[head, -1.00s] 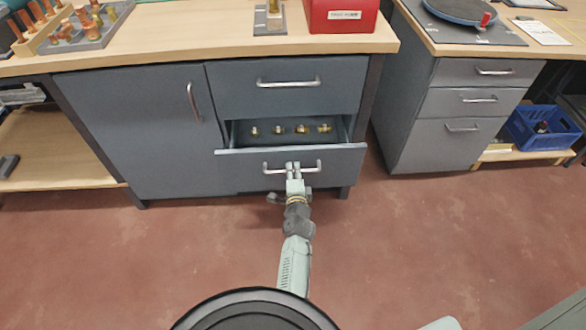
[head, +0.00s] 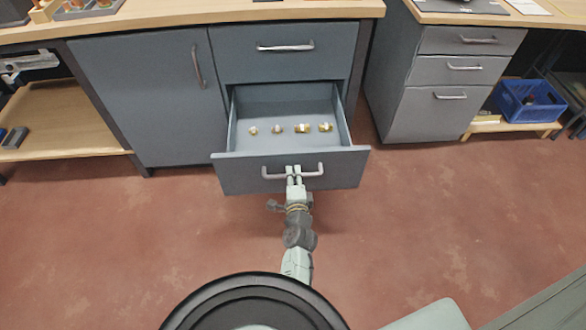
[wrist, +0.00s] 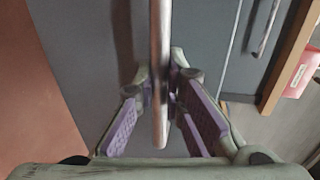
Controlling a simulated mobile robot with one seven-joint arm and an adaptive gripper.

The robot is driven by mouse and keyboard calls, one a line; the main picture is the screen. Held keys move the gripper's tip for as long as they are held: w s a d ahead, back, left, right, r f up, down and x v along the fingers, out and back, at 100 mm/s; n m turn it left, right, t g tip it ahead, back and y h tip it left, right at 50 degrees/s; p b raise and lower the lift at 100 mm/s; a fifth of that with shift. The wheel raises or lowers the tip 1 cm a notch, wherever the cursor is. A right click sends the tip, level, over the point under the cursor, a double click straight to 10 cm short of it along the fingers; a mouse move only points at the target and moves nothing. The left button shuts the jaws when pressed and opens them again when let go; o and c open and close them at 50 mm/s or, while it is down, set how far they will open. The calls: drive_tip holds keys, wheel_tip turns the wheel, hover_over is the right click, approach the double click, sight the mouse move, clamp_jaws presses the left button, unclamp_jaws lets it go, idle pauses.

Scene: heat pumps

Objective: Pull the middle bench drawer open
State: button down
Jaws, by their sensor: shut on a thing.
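The bench drawer (head: 232,174) below the top drawer stands well out from the bench in the head view. Its grey interior shows several brass fittings (head: 302,128) in a row. My gripper (head: 293,172) is at the middle of the drawer's metal handle (head: 312,174) and is shut on it. In the wrist view the handle (wrist: 160,60) runs between the purple-padded fingers of my gripper (wrist: 160,95). The drawer front (wrist: 90,60) shows behind the fingers.
The top drawer (head: 285,58) and the cupboard door (head: 140,95) are closed. A second drawer unit (head: 430,115) stands to the right, with a blue crate (head: 530,103) on a low shelf beside it. The red floor (head: 420,220) in front is clear.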

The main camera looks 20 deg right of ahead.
drive_tip(key=shift+s+a, duration=0.15)
drive_tip(key=shift+s, duration=0.35)
drive_tip(key=c, duration=1.7)
unclamp_jaws()
drive_tip(key=shift+o, duration=0.2)
